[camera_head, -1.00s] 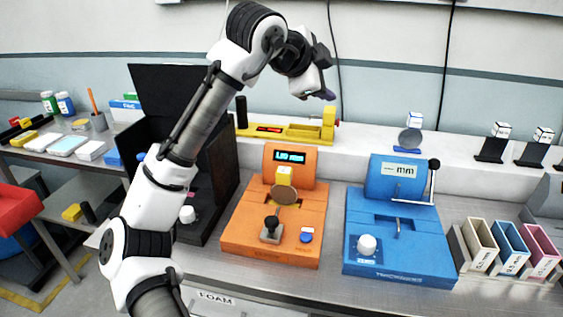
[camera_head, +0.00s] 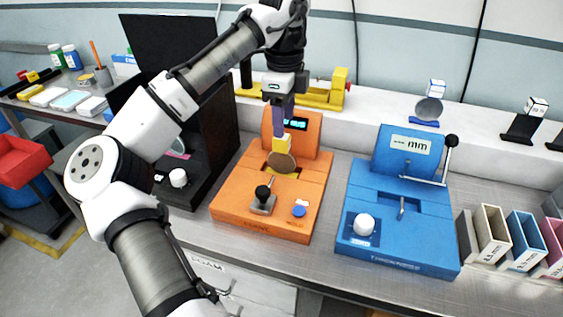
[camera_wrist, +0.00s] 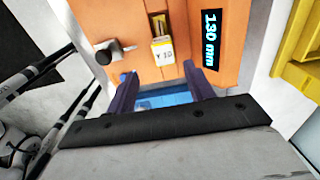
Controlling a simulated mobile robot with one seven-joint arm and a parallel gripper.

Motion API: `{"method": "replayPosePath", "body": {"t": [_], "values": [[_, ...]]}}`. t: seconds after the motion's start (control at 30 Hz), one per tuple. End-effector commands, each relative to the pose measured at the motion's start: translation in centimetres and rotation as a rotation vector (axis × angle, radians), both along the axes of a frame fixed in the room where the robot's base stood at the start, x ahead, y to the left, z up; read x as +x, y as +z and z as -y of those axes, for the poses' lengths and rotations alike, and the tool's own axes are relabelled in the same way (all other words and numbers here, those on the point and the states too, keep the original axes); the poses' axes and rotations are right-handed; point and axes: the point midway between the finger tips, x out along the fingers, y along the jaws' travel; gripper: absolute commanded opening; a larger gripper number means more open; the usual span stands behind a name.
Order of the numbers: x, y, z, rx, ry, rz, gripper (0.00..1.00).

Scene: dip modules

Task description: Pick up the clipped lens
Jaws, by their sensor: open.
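The clipped lens, a round brownish disc (camera_head: 281,162) with a yellow and white block-shaped clip (camera_head: 288,144) on top, stands upright in the orange device (camera_head: 260,205). In the wrist view its clip (camera_wrist: 162,50) shows a white label and sits just beyond my fingertips; the disc is hard to make out there. My gripper (camera_head: 279,128) points down right over the clip. In the wrist view my gripper (camera_wrist: 159,70) has its two purple fingers apart, with the clip roughly centred ahead of the gap. I cannot tell if they touch it.
A lever knob (camera_head: 263,191) and blue button (camera_head: 299,211) are on the orange device. A blue device (camera_head: 400,225) stands to its right, a yellow fixture (camera_head: 325,95) behind. Another clipped disc (camera_head: 430,108) stands on the white ledge. Open bins (camera_head: 492,232) are at right.

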Motion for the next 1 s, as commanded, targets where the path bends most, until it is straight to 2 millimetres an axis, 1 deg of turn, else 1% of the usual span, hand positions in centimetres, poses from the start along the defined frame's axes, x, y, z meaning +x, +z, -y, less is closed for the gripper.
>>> {"method": "replayPosePath", "body": {"t": [0.03,0.1,0.37,0.53,0.63,0.73,0.93,0.97,1.0], "values": [[0.0,-0.9,0.0,-0.003,-0.001,-0.003,0.53],[0.0,-1.8,0.0,-0.003,-0.001,-0.001,0.53],[0.3,-3.6,-0.1,-0.002,0.002,0.0,0.53],[0.9,-5.9,-0.6,0.001,0.002,0.0,0.53],[0.9,-7.3,-0.5,-0.001,0.001,0.002,0.53],[0.9,-7.9,-0.5,-0.002,0.0,0.003,0.53],[0.9,-8.0,-0.5,-0.002,0.001,0.003,0.53],[0.9,-8.0,-0.5,-0.002,0.001,0.003,0.5],[0.9,-8.0,-0.5,-0.002,0.001,0.003,0.45]]}}
